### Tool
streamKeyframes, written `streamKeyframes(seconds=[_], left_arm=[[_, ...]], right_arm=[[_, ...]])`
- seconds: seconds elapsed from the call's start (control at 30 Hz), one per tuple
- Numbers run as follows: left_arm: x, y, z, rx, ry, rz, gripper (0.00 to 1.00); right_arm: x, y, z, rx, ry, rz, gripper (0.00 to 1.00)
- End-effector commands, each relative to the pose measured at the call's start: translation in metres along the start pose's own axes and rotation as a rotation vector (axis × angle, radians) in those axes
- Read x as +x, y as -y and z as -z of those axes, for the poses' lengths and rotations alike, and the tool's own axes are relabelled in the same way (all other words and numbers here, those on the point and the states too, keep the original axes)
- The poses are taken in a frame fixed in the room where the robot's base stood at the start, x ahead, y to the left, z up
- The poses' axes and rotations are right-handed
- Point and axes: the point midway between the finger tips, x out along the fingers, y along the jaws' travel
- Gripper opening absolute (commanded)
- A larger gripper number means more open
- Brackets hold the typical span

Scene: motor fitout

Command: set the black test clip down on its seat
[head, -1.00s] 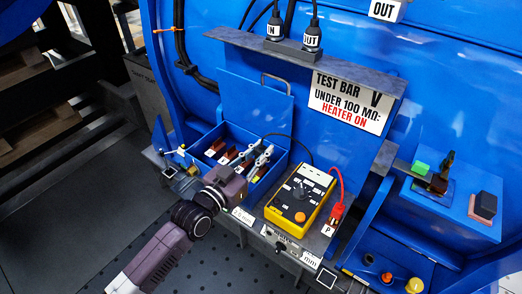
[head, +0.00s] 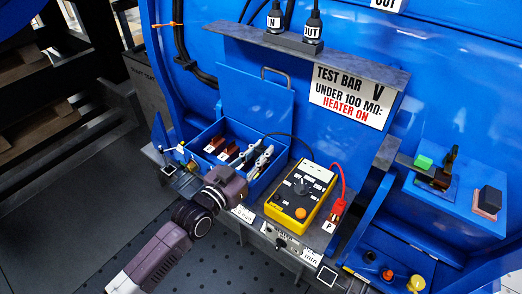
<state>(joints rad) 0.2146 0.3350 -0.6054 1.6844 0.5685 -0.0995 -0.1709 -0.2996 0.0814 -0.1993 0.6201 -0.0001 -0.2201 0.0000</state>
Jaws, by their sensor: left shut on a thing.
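The red test clip (head: 338,208) stands at the plate marked P, right of the tester. The black clip's seat cannot be told for sure. My right gripper is not in view.
The box holds brown pieces and white-and-black tools. A grey bar with IN and OUT plugs (head: 312,33) overhangs the back.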

Motion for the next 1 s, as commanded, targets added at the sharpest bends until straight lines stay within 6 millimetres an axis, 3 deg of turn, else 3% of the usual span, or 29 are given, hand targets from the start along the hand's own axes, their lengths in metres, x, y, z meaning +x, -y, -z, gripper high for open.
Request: streamKeyframes(seconds=[0.47,0.5,0.67,1.0], left_arm=[[0.000,0.000,-0.013,0.000,-0.001,0.000,0.00],[0.000,0.000,-0.013,0.000,-0.001,0.000,0.19],[0.000,0.000,-0.012,0.000,-0.001,0.000,0.36],[-0.003,0.000,-0.013,-0.001,0.001,0.000,0.38]], right_arm=[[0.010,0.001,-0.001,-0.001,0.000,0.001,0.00],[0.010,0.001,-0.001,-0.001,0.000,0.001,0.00],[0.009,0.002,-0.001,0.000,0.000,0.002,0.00],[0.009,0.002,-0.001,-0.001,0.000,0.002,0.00]])
